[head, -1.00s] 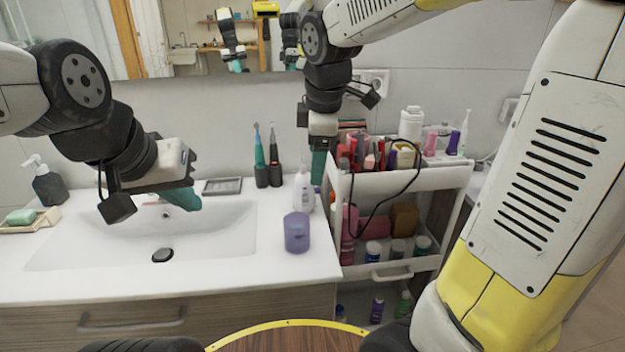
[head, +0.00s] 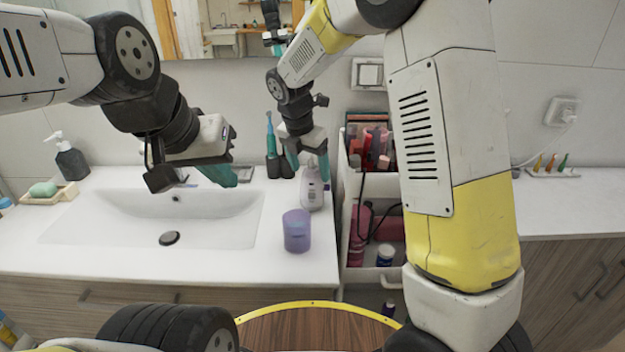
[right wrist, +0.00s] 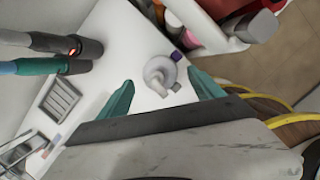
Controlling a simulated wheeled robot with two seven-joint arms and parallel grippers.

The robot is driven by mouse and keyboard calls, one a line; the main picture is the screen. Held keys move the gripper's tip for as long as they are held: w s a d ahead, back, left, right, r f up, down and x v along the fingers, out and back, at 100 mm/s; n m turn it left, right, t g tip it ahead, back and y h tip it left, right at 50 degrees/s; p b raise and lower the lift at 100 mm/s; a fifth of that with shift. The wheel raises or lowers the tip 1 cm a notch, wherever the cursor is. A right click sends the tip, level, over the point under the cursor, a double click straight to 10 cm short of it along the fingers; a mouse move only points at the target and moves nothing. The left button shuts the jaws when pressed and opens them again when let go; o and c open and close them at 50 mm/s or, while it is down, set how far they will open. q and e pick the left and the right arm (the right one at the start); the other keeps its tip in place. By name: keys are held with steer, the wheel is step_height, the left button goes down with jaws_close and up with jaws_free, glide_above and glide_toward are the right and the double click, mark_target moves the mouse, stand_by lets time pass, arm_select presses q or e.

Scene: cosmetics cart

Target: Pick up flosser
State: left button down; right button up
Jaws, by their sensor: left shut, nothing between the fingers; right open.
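Two slim upright devices, one teal-topped (head: 271,140) and one dark, stand in dark holders at the counter's back in the head view. I cannot tell for sure which is the flosser. In the right wrist view they lie at the left, teal one (right wrist: 40,66) and dark one (right wrist: 55,43). The bottle shows between the fingertips in the right wrist view (right wrist: 160,75). My left gripper (head: 222,177) is shut and empty over the sink.
A purple cup (head: 297,232) stands in front of the bottle near the counter's front. A white cart (head: 378,187) with cosmetics is close on the right, partly behind my right arm. A soap dispenser (head: 70,158) and soap dish (head: 49,194) stand left of the sink (head: 150,220).

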steer(key=shift+x, duration=0.95)
steer(key=shift+c, duration=0.3)
steer(key=c, duration=1.5)
steer(key=shift+r, duration=0.15)
